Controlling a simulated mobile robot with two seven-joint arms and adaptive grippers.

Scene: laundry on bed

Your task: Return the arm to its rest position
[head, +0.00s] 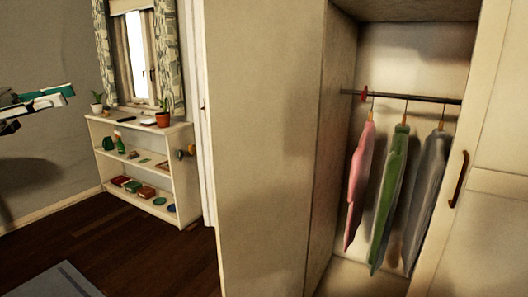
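My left gripper (40,103) shows at the left edge of the head view, raised in front of the grey wall. Its parts are white, black and teal, and most of the arm is outside the picture. Nothing clearly shows in its grasp, and I cannot tell whether its fingers are apart. It is well away from the wardrobe. My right gripper is not in view.
An open wardrobe (265,150) fills the middle and right. Pink (360,185), green (390,200) and grey (426,200) garments hang on its rail (420,97). A white shelf (145,172) stands under the window.

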